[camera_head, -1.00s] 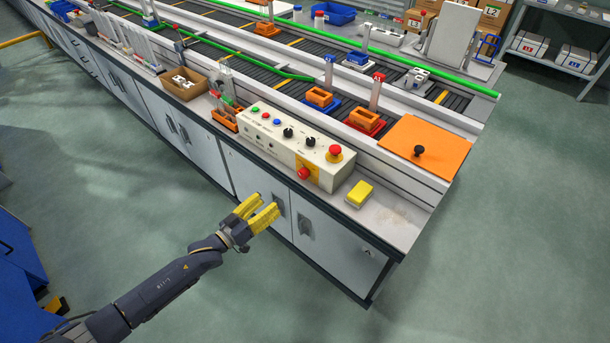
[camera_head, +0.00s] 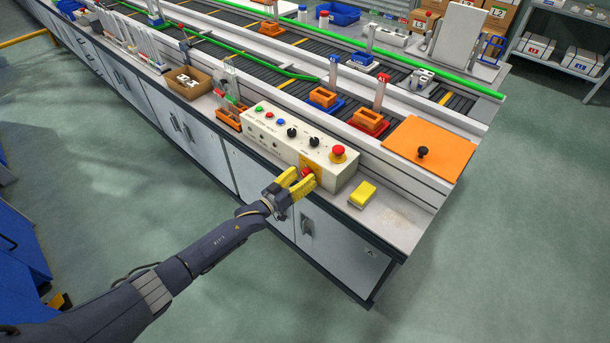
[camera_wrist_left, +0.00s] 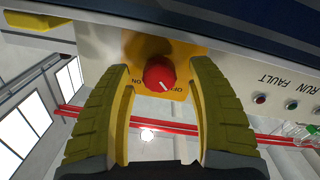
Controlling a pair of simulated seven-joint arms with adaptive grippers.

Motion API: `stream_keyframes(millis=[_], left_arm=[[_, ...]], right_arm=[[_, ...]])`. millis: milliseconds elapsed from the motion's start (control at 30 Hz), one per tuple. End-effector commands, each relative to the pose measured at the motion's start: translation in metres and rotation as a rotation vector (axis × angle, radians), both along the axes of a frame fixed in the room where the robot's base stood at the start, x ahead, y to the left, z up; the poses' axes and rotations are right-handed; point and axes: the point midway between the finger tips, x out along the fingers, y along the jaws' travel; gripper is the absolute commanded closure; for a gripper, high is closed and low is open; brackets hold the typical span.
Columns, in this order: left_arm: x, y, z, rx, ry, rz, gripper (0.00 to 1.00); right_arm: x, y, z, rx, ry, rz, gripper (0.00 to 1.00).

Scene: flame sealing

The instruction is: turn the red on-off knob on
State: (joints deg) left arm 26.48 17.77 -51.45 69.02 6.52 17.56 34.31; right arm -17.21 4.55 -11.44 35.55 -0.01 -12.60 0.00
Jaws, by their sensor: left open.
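The red on-off knob (camera_wrist_left: 159,74) sits on a yellow plate (camera_wrist_left: 180,50) on the front of the white control box (camera_head: 262,128). In the head view only a bit of the knob (camera_head: 306,172) shows behind the fingers. My left gripper (camera_head: 299,182) is open at the box front, its yellow fingers on either side of the knob. In the left wrist view the fingers (camera_wrist_left: 162,100) flank the knob with gaps, and I see no contact. A white mark on the knob's face points down toward the plate's lettering. My right gripper is not in view.
A red mushroom button (camera_head: 338,153) stands on top of the box. A yellow block (camera_head: 362,194) lies on the counter to its right, near an orange plate (camera_head: 428,145) with a black knob. The floor in front of the cabinets is clear.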

Motion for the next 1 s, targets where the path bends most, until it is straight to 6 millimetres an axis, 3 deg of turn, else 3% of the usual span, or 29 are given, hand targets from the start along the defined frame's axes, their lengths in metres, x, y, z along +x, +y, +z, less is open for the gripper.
stream_keyframes(millis=[567, 1000], left_arm=[[0.0086, -0.0081, 0.0002, 0.001, -0.001, 0.000, 0.43], [0.0085, -0.0079, 0.0001, 0.001, -0.001, 0.000, 0.94]], right_arm=[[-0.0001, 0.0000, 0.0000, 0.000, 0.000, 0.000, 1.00], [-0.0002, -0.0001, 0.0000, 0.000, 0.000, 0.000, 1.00]])
